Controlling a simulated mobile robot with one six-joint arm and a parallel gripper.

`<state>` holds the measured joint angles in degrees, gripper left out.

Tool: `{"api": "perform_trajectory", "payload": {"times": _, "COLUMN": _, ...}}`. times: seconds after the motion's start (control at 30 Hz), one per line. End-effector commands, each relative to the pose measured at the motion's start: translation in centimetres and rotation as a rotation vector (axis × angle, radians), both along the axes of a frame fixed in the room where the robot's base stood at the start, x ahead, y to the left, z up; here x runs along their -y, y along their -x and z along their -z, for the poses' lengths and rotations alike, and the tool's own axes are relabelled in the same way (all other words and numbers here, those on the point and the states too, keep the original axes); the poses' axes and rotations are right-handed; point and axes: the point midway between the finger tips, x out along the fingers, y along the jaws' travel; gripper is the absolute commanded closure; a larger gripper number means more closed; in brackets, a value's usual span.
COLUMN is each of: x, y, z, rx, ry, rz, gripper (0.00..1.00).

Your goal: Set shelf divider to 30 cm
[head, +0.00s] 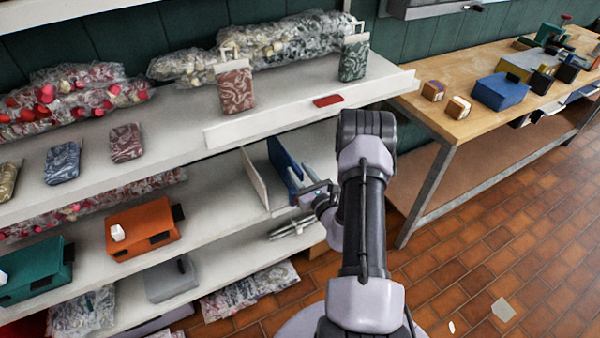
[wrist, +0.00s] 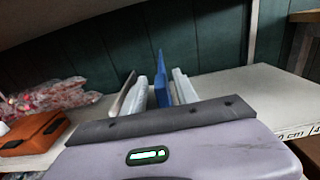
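A blue upright panel (head: 282,160), which looks like the shelf divider, stands on the middle shelf (head: 215,195). A pale upright panel (head: 256,178) stands to its left. My gripper (head: 303,172) reaches in from the right at the blue panel. In the wrist view, the blue panel (wrist: 161,80) stands between my two pale fingers, close to the right finger and with a narrow gap seen on the left. The gripper looks open around it. The pale panel (wrist: 122,95) is just left of the left finger. The panels' lower parts are hidden.
An edge label (wrist: 290,134) reads "0 cm", its first digit unclear. An orange box (head: 143,230) stands left on the middle shelf. The upper shelf (head: 290,110) overhangs, with a red flat item (head: 328,100). A wooden workbench (head: 440,115) stands at the right.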

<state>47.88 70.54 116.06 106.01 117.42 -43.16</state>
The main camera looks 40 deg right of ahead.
Motion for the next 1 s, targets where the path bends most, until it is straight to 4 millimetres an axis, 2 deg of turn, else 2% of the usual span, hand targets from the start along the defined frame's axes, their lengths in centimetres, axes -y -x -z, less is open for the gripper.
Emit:
{"api": "perform_trajectory", "payload": {"times": 0.03, "x": 0.0, "y": 0.01, "z": 0.0, "rx": 0.0, "ry": 0.0, "rz": 0.0, "gripper": 0.75}}
{"api": "perform_trajectory", "payload": {"times": 0.17, "x": 0.0, "y": 0.03, "z": 0.01, "rx": 0.0, "ry": 0.0, "rz": 0.0, "gripper": 1.0}}
{"api": "perform_trajectory", "payload": {"times": 1.0, "x": -0.01, "y": 0.07, "z": 0.06, "rx": -0.001, "ry": 0.0, "rz": 0.0, "gripper": 1.0}}
